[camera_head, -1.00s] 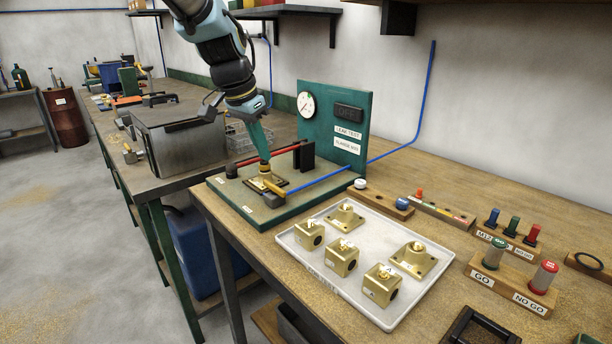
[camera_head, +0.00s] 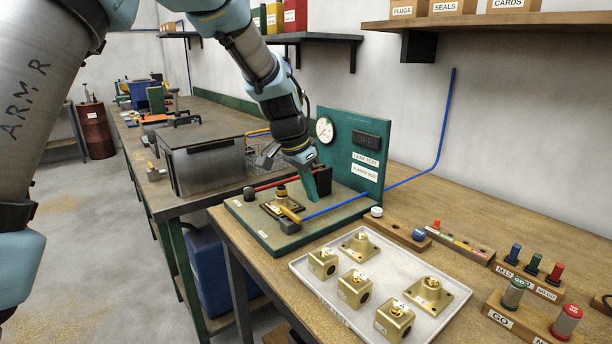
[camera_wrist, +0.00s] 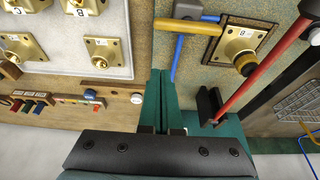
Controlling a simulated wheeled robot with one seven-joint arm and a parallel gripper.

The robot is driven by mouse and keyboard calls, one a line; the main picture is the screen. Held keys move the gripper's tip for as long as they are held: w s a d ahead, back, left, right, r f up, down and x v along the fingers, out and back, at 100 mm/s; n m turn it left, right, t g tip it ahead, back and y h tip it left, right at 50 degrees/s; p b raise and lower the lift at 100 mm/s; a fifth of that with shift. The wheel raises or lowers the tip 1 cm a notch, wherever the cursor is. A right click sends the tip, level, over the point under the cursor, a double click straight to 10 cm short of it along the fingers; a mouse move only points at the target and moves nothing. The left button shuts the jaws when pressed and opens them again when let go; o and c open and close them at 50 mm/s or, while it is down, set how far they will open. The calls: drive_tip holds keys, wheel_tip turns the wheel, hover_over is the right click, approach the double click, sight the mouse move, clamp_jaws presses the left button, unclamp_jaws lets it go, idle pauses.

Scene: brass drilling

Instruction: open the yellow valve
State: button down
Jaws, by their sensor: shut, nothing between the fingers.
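The yellow valve handle (camera_head: 289,214) is on the green test stand at the near end of the blue line. In the wrist view the yellow handle (camera_wrist: 196,27) lies crosswise to the blue line (camera_wrist: 178,58). My gripper (camera_head: 312,198) is just right of the brass flange part (camera_head: 281,201), in front of the green panel (camera_head: 352,150). Its green fingers (camera_wrist: 161,78) are together and empty, apart from the handle. The flange part also shows in the wrist view (camera_wrist: 238,42), right of the handle.
The panel bears a gauge (camera_head: 324,130) and a dark display reading OFF (camera_head: 371,142). A white tray (camera_head: 440,328) of brass parts lies in front. A steel box (camera_head: 205,165) stands at left.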

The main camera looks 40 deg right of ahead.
sight(290, 215)
drive_tip(key=p+x, duration=0.1)
drive_tip(key=x, duration=0.2)
drive_tip(key=shift+f, duration=0.25)
drive_tip(key=a+p, duration=0.1)
drive_tip(key=a, duration=0.2)
drive_tip(key=shift+w+f, duration=0.1)
drive_tip(key=shift+f, duration=0.05)
drive_tip(key=shift+a, duration=0.3)
drive_tip(key=shift+f, duration=0.15)
